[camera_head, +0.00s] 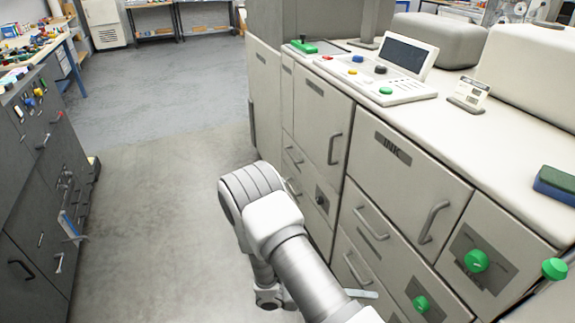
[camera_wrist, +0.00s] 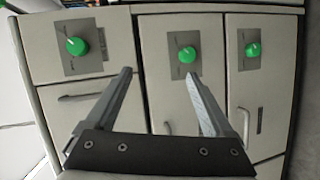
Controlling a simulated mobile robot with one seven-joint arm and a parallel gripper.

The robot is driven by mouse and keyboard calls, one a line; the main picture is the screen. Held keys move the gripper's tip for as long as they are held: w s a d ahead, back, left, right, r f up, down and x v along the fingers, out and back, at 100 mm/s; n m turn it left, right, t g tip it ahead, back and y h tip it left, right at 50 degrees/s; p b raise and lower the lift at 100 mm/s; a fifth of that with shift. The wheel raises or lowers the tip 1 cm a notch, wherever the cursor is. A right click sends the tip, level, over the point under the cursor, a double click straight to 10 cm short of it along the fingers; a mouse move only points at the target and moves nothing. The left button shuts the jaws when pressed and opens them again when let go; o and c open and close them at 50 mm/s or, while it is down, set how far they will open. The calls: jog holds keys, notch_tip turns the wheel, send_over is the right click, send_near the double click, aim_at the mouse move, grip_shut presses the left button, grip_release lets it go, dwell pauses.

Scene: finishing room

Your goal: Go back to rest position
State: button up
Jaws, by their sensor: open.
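My gripper (camera_wrist: 159,76) is open, with its two fingers spread and nothing between them. It faces cabinet fronts with green knobs in the wrist view. The middle knob (camera_wrist: 187,54) shows just beyond the right fingertip; I cannot tell how far away it is. Another green knob (camera_wrist: 76,46) is at the upper left and a third (camera_wrist: 253,50) at the right. In the head view my arm reaches down beside the light grey cabinet (camera_head: 400,165), and most of the gripper is hidden or out of frame.
The cabinet has drawer handles (camera_head: 433,221) and green knobs (camera_head: 476,261) that stick out. A control panel (camera_head: 385,75) sits on top. A dark tool cabinet (camera_head: 40,180) stands at the left. The grey floor (camera_head: 150,150) between them is clear.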

jog(key=s+a+r+t+y+p, duration=0.1)
jog(key=r+y, duration=0.4)
jog(key=r, duration=0.9)
jog(key=s+a+r+n+t+y+p, duration=0.1)
jog(key=s+r+y, duration=0.4)
jog(key=r, duration=1)
jog(key=s+a+r+t+y+p, duration=0.2)
jog(key=s+r+t+y+p, duration=0.1)
jog(key=r, duration=1.1)
jog(key=shift+s+r+t+y+p, duration=0.3)
jog(key=shift+s+y+p, duration=0.25)
jog(key=shift+y+p, duration=0.5)
